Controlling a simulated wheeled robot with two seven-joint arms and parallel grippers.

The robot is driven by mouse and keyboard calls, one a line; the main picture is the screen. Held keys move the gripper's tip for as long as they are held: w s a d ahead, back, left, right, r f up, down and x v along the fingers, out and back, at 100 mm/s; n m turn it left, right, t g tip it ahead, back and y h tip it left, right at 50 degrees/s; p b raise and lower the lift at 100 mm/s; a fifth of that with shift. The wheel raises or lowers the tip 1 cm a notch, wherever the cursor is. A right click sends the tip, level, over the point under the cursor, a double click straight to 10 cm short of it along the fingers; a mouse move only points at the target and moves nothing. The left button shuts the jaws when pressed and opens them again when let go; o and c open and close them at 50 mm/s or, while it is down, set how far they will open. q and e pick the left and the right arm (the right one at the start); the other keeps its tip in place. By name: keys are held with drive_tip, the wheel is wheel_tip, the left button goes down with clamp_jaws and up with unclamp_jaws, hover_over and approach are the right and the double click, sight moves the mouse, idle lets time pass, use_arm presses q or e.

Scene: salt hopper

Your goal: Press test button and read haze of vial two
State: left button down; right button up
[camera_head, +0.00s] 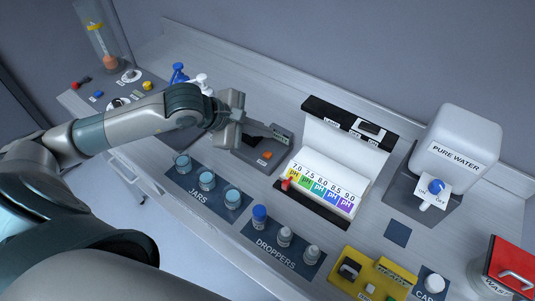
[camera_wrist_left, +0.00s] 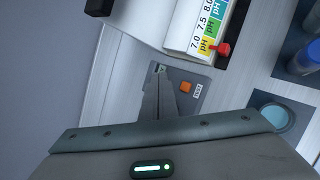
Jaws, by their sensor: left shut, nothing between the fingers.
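The grey test unit (camera_head: 240,157) sits on the bench in the middle of the head view. Its orange button (camera_head: 267,155) is uncovered. In the left wrist view the orange button (camera_wrist_left: 185,87) has a small TEST label beside it. My left gripper (camera_head: 246,126) is shut and empty, over the unit. In the left wrist view its closed fingertips (camera_wrist_left: 158,76) appear just left of the button and hide part of the unit. I cannot tell whether they touch it. No haze reading is legible, and I cannot make out a vial marked two. My right gripper is not in view.
Jars (camera_head: 207,181) stand on a dark mat in front of the unit, with droppers (camera_head: 284,236) to their right. A pH colour chart stand (camera_head: 325,180) is right of the unit. A pure water tank (camera_head: 458,140) and yellow device (camera_head: 373,275) are farther right.

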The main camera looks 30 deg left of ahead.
use_arm(q)
drive_tip(key=b, duration=0.2)
hover_over(264, 158)
wheel_tip(264, 158, down, 5)
drive_tip(key=shift+r, duration=0.2)
drive_tip(key=shift+f+b, duration=0.6)
drive_tip(key=shift+b, duration=0.25)
idle(0.9)
drive_tip(key=shift+f, duration=0.1)
drive_tip(key=shift+f+b, duration=0.35)
drive_tip(key=shift+b, duration=0.45)
drive_tip(key=shift+f+b, duration=0.5)
drive_tip(key=shift+b, duration=0.2)
idle(1.1)
drive_tip(key=shift+r, duration=0.2)
idle(0.3)
drive_tip(key=shift+r, duration=0.75)
drive_tip(key=shift+a, duration=0.1)
